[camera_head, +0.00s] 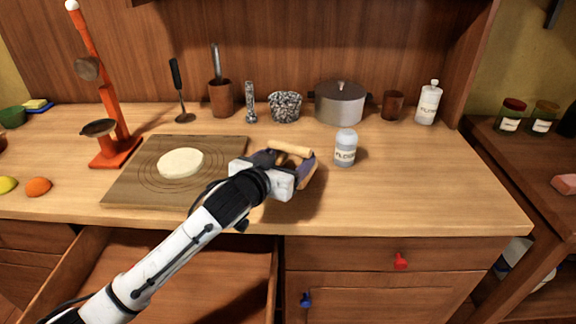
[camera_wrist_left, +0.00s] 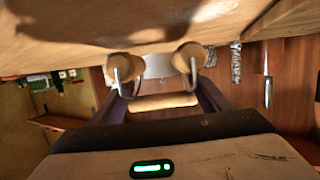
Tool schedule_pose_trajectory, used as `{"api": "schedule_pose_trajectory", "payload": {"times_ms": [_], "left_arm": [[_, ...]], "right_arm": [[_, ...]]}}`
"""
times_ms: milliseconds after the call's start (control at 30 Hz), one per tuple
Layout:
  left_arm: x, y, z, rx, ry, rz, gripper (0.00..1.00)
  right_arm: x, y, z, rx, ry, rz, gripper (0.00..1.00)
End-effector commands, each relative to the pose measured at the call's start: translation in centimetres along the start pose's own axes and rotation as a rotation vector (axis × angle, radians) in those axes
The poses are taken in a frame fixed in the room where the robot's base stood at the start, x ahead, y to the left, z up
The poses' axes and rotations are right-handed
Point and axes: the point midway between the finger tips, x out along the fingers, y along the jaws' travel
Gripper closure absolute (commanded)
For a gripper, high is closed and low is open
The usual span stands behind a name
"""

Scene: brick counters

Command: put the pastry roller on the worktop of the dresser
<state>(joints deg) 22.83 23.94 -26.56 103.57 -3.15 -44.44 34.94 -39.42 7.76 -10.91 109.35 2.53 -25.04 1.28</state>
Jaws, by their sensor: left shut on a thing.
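The pastry roller (camera_head: 290,148) is pale wood and is held over the dresser's worktop (camera_head: 420,185), right of the pastry board. My left gripper (camera_head: 300,168) is shut on it. In the left wrist view the pastry roller (camera_wrist_left: 165,102) shows a wooden bar between the dark fingers, with metal wires and two rounded wooden ends close to the worktop (camera_wrist_left: 60,30). I cannot tell whether it touches the surface. The arm and gripper hide part of it in the head view. My right gripper is not in view.
A white bottle (camera_head: 345,148) stands just right of the gripper. A board with dough (camera_head: 181,163) lies to the left. A pot (camera_head: 341,103), cups and utensils line the back. The worktop's right front is clear. A drawer (camera_head: 180,285) stands open below.

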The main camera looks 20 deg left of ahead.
Motion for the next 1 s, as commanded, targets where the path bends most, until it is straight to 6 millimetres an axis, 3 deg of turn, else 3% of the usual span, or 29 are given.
{"api": "schedule_pose_trajectory", "payload": {"times_ms": [133, 900, 933, 1000], "left_arm": [[0.4, 0.0, 1.4, 0.000, 0.005, 0.000, 0.59], [0.8, -0.1, 3.3, 0.000, -0.007, -0.003, 0.59], [0.8, -0.1, 3.5, 0.000, -0.012, -0.004, 0.28], [0.8, -0.1, 3.6, 0.000, -0.013, -0.004, 0.16]], "right_arm": [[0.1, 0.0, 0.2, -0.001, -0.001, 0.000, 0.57], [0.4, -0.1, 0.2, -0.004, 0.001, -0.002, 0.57], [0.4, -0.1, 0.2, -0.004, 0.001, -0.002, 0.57], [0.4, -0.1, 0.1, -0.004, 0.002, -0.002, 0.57]]}}
